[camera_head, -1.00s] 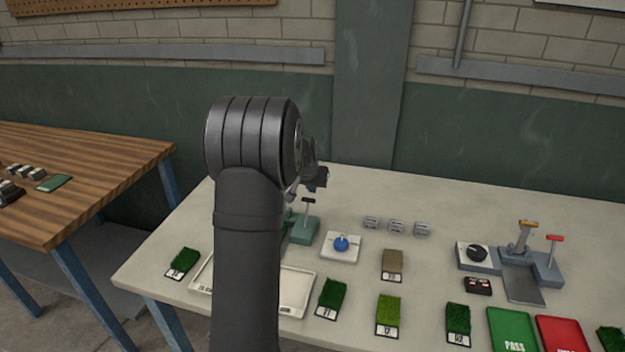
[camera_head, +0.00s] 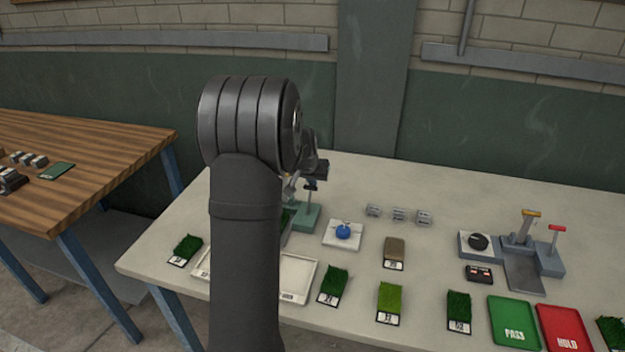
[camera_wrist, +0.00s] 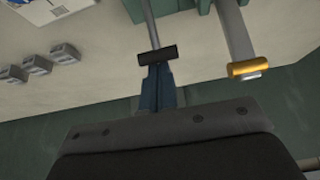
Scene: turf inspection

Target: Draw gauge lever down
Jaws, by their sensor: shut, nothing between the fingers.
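A green gauge stand (camera_head: 306,216) stands on the pale bench, partly hidden behind my arm. Its upright lever with a black T-shaped handle (camera_head: 310,186) shows just right of my arm. In the wrist view the black handle (camera_wrist: 158,54) sits on a thin grey rod, and a wider grey arm with a yellow end (camera_wrist: 248,68) stands to its right. My gripper (camera_wrist: 157,72) is shut and empty, its fingers right at the black handle; I cannot tell whether they touch it. In the head view my gripper is mostly hidden by my arm.
A white block with a blue knob (camera_head: 344,232) and several small grey blocks (camera_head: 398,215) stand right of the stand. A second device with yellow and red handles (camera_head: 523,262) is farther right. Turf samples (camera_head: 391,301), a white tray (camera_head: 298,277) and PASS and HOLD trays (camera_head: 514,322) lie nearer.

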